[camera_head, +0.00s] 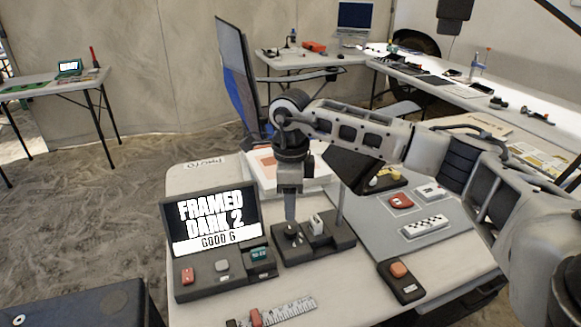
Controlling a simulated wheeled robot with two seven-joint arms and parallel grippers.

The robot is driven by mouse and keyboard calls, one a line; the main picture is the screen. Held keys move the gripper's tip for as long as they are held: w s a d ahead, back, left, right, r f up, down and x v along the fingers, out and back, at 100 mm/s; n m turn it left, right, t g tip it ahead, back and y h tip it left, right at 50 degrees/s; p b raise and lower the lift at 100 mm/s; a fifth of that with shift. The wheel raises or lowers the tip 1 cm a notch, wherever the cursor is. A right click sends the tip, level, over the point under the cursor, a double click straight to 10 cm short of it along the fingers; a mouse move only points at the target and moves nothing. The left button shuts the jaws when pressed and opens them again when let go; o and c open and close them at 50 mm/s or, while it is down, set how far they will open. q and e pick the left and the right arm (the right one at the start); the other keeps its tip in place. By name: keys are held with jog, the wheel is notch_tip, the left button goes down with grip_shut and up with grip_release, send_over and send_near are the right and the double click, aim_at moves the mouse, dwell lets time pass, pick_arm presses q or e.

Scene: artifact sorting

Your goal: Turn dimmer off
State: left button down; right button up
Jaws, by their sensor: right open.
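A small black control box (322,246) stands on the near white table, with a dark round knob (292,236) on its left part and a pale upright switch piece (317,224) beside it. The knob looks like the dimmer, but its label is too small to read. My right gripper (290,217) reaches in from the right and points straight down just above the knob. It is open, though its fingers overlap in this view. Whether a fingertip touches the knob cannot be told. My left gripper is not in view.
A screen (212,222) reading "FRAMED DARK 2" stands left of the box, with buttons in front. A box with an orange button (398,270) is at front right. A ruler-like strip (285,311) lies at the front edge. A grey panel (372,225) holds several small items.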

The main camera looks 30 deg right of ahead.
notch_tip(320, 180, up, 9)
jog(key=shift+s+f, duration=0.1)
jog(key=shift+f, duration=0.05)
dwell(0.6)
